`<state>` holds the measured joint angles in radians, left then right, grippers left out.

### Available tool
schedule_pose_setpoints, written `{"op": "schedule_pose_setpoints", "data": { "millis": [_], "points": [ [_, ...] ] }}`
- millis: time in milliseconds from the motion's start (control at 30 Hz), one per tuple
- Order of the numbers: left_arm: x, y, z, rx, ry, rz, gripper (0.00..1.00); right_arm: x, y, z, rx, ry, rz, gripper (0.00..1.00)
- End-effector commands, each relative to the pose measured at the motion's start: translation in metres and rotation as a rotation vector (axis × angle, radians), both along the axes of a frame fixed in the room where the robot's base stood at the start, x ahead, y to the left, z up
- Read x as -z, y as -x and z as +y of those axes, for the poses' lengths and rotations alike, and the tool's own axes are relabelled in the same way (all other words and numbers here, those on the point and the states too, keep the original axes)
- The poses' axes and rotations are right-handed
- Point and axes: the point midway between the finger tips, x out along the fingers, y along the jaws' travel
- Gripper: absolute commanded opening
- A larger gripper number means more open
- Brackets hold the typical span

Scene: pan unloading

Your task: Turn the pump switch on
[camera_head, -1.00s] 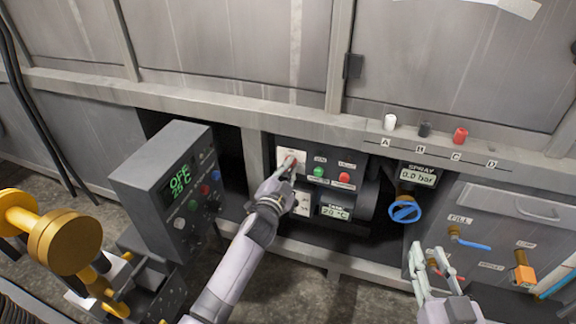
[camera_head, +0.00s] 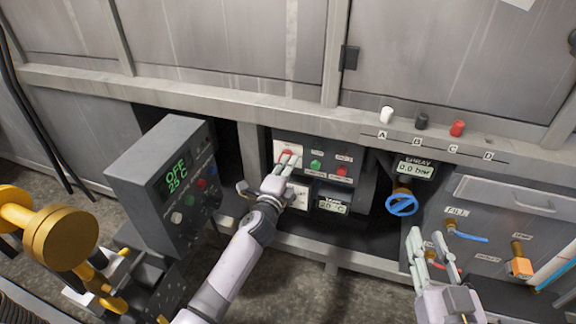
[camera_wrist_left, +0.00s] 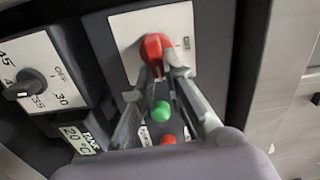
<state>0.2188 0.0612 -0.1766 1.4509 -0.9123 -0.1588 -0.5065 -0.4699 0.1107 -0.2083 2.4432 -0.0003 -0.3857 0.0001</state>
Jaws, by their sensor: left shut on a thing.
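The red switch knob (camera_wrist_left: 155,50) sits on a white plate at the upper left of the dark control panel; its label is too small to read. It also shows in the head view (camera_head: 287,153), partly covered by my fingers. My left gripper (camera_head: 287,163) is shut on the knob, with one finger on either side in the left wrist view (camera_wrist_left: 155,76). My right gripper (camera_head: 426,236) is open and empty in front of the right-hand panel, clear of the switch.
Green (camera_head: 315,165) and red (camera_head: 341,171) buttons sit right of the switch. A black dial (camera_wrist_left: 24,85) and a 20 °C display (camera_wrist_left: 78,138) are below. A blue valve wheel (camera_head: 402,205) is at right.

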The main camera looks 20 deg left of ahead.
Motion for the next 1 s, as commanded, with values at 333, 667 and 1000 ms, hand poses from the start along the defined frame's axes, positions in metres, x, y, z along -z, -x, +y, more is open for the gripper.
{"op": "schedule_pose_setpoints", "data": {
  "millis": [333,667,1000],
  "points": [
    [0.0027,0.0003,-0.0005,0.001,-0.074,-0.001,0.0,-0.0069,-0.0015,0.0009,-0.001,-0.008,-0.032,0.27],
    [0.0028,0.0004,-0.0006,0.001,-0.077,-0.001,0.0,-0.0053,-0.0011,0.0007,-0.001,-0.007,-0.027,0.27],
    [0.0021,0.0003,-0.0003,0.001,-0.076,-0.002,0.3,-0.0037,-0.0007,0.0003,0.0,-0.007,-0.023,0.27]
  ]
}}
